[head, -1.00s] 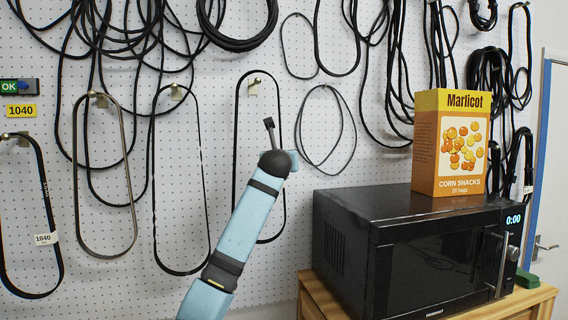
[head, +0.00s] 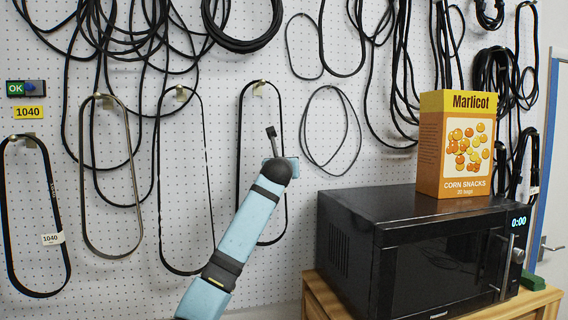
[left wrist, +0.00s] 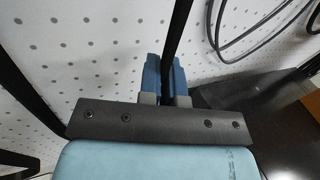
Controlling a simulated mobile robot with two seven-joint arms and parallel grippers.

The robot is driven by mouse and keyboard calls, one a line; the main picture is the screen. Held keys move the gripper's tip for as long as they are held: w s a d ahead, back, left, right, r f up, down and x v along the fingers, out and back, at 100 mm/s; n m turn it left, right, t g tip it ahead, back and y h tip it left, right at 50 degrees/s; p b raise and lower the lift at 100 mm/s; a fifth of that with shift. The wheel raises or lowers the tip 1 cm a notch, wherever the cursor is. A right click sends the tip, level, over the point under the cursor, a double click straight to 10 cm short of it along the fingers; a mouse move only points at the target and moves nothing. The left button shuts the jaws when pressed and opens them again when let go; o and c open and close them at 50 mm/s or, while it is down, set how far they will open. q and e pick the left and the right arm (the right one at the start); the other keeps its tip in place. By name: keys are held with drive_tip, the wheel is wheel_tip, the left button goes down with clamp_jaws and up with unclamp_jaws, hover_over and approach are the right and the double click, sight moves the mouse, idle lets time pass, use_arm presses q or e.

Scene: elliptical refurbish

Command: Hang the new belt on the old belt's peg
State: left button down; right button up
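A black belt (head: 240,137) hangs as a long loop from a peg (head: 259,86) just left of the wall's middle. My left gripper (left wrist: 166,80) is at this loop; the left wrist view shows its blue fingers close together with a black belt strand (left wrist: 172,35) between them. In the head view the fingers are mostly hidden behind my wrist. A black belt (head: 61,205) with a white 1040 tag hangs at the far left, below a yellow 1040 label (head: 28,112) and a green OK display (head: 15,88). My right gripper is not in view.
Two more loops, a brownish belt (head: 137,205) and a black belt (head: 159,200), hang between. Many cable coils cover the upper pegboard (head: 105,290). A black microwave (head: 350,245) with a corn snacks box (head: 430,150) stands on a wooden table (head: 318,300) at right.

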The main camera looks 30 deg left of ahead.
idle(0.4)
use_arm(q)
drive_tip(key=c, duration=1.2)
unclamp_jaws()
drive_tip(key=shift+s, duration=0.1)
drive_tip(key=shift+b+v, duration=1.6)
drive_tip(key=shift+v, duration=5.3)
